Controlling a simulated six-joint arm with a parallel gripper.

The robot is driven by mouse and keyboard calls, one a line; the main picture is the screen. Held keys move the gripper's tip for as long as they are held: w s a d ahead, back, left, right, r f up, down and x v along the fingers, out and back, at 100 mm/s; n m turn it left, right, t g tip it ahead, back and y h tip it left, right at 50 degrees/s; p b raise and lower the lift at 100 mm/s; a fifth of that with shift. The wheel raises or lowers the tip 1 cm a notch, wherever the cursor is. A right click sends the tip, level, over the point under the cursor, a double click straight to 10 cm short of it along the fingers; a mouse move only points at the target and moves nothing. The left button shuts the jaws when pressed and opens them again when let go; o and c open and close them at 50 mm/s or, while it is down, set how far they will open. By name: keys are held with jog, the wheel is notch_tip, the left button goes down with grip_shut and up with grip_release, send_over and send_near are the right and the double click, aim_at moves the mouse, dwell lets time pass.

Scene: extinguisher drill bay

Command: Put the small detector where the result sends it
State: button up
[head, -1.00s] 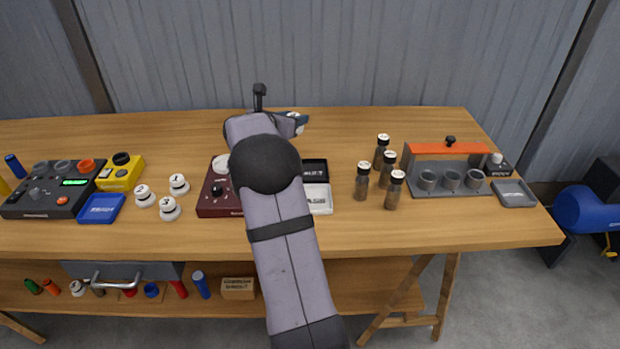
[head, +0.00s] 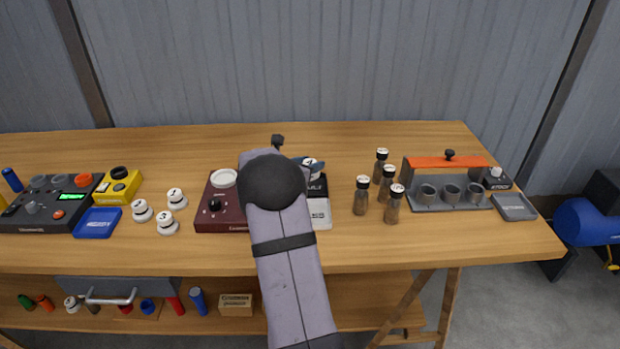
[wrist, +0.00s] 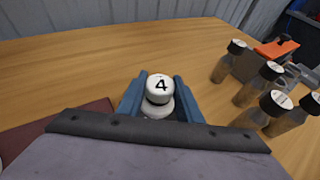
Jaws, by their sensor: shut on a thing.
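My gripper (head: 314,164) is shut on a small white detector (head: 309,161) with "4" on its top. In the wrist view the detector (wrist: 159,88) sits upright between my blue fingers (wrist: 160,98). In the head view it is above or close to a black tray (head: 318,188), which my arm partly covers. A white tray (head: 321,213) lies just in front of the black one. A dark red tester (head: 222,214) with a white round top stands to their left, partly hidden by my arm. Three more numbered white detectors (head: 168,223) stand further left.
Several dark-capped bottles (head: 361,198) stand right of the trays. Beyond them are a grey rack with an orange bar (head: 445,162) and a grey tray (head: 514,206). At left are a blue tray (head: 97,223), a yellow box (head: 118,188) and a black console (head: 45,215).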

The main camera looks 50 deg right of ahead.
jog(key=shift+f, duration=2.2)
jog(key=shift+f+b, duration=0.25)
jog(key=shift+b, duration=0.05)
jog(key=o, duration=1.1)
jog(key=shift+r, duration=0.1)
jog(key=shift+r+p, duration=0.15)
jog(key=shift+p, duration=0.15)
jog(key=b+v, duration=0.1)
jog(key=v, duration=1.1)
